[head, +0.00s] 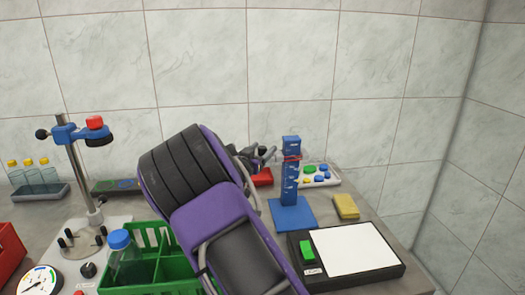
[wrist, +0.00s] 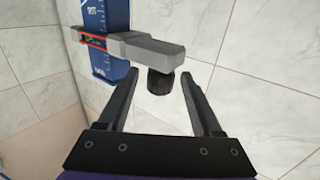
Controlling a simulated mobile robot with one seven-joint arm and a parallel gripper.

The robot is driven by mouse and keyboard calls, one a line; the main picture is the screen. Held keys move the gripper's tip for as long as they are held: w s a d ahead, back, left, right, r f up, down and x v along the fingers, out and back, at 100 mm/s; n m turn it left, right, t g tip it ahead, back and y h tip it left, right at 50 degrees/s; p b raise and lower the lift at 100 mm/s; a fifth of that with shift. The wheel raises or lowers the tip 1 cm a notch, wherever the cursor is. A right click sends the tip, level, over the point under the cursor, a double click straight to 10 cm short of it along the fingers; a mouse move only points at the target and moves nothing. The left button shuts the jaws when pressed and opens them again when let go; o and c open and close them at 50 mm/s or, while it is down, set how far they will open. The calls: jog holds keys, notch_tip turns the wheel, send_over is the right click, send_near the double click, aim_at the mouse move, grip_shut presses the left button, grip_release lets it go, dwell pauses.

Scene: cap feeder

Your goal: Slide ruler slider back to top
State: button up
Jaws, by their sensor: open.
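The blue upright ruler (head: 290,185) stands on a flat blue base, right of my arm in the head view. Its slider (head: 291,159) has a red-edged frame and sits on the upper part of the column, below the top. In the wrist view the slider's grey arm (wrist: 150,48) sticks out from the blue ruler (wrist: 108,20) and carries a black knob (wrist: 160,82). My gripper (wrist: 160,76) is open, one finger on each side of the knob, with visible gaps. In the head view my gripper (head: 257,157) is left of the column, partly hidden by my arm.
A white panel with colored buttons (head: 322,180) and a yellow block (head: 346,206) are beside the ruler. A black-framed white pad (head: 388,272) lies in front. A green crate (head: 172,290) with a bottle and a metal stand (head: 80,170) are left. The tiled wall is behind.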

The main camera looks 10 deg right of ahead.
jog(key=shift+w+d, duration=0.1)
jog(key=shift+w, duration=0.05)
grip_shut()
dwell(1.4)
